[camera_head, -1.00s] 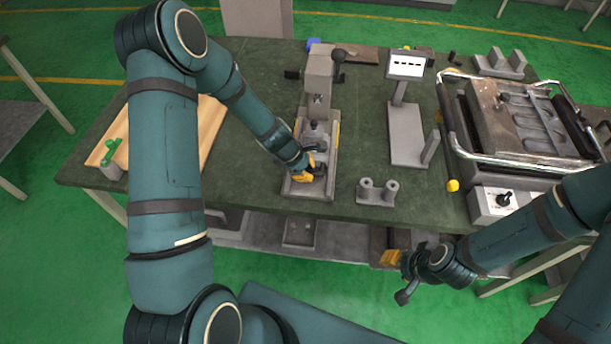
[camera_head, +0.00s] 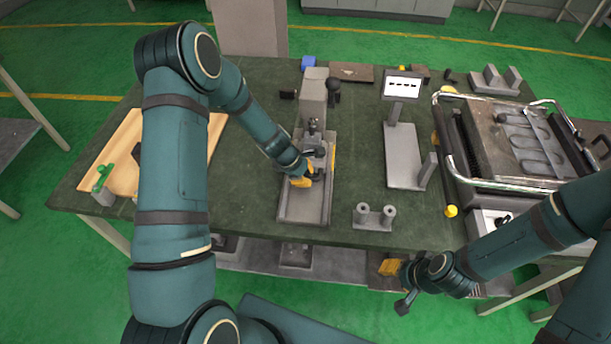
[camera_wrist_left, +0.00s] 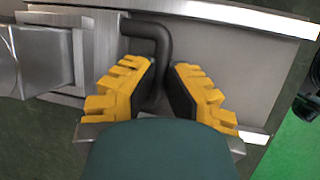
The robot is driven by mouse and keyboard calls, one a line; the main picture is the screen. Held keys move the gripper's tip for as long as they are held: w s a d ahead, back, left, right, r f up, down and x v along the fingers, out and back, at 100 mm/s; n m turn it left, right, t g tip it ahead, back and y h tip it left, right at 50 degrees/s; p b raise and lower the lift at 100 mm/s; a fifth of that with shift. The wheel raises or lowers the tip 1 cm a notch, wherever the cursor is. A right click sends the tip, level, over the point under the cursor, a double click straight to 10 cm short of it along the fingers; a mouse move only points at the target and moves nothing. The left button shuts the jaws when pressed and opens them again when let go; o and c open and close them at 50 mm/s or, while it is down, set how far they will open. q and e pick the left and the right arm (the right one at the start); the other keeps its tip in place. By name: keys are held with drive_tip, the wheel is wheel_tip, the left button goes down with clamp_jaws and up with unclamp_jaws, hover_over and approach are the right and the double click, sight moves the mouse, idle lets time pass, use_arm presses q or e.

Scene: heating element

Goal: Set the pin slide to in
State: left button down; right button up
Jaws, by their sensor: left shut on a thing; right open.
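The pin slide fixture is a grey metal base (camera_head: 303,211) with a column (camera_head: 314,92) at its back, standing near the middle of the green table. The slide (camera_head: 317,150) sits on this base, in front of the column, with its dark bent handle toward the front. My left gripper (camera_head: 303,177) is shut on the handle; the left wrist view shows the black handle (camera_wrist_left: 152,32) between its yellow fingers (camera_wrist_left: 163,80). The front part of the base is bare. My right gripper (camera_head: 400,278) is open and empty by the table's front edge.
A two-post grey block (camera_head: 374,217) stands right of the fixture. Further right are a stand with a white display (camera_head: 403,86) and a large machine with chrome rails (camera_head: 470,180). A wooden board (camera_head: 124,146) lies at left, partly behind my left arm.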

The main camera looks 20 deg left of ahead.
use_arm(q)
drive_tip(key=c, duration=1.1)
unclamp_jaws()
drive_tip(key=shift+w, duration=0.15)
drive_tip(key=shift+o, duration=0.8)
drive_tip(key=shift+w+f, duration=0.1)
drive_tip(key=v, duration=1.2)
drive_tip(key=shift+a, duration=0.1)
